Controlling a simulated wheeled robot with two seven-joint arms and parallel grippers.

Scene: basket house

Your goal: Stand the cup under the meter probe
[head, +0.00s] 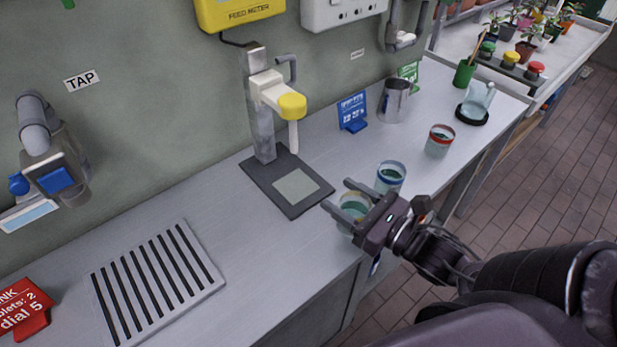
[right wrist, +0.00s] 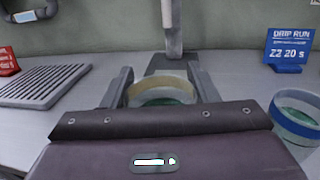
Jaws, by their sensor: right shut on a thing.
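My right gripper (head: 338,196) is shut on a clear cup (head: 353,208) with a pale yellowish rim and greenish liquid. The cup is upright between the fingers near the counter's front edge; I cannot tell whether its base touches the counter. In the right wrist view the cup (right wrist: 162,92) sits between the two fingers. The meter probe (head: 294,136) is a white rod hanging under a yellow cap, above a dark base (head: 257,178) with a pale square pad (head: 297,184). The cup is to the right and in front of this pad. My left gripper is not in view.
A blue-rimmed cup (head: 391,177) stands close to the right of my gripper. A red-rimmed cup (head: 439,141), metal jug (head: 394,101) and blue sign (head: 352,112) stand farther right. A slotted drain grate (head: 158,283) lies left. The counter between grate and probe base is clear.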

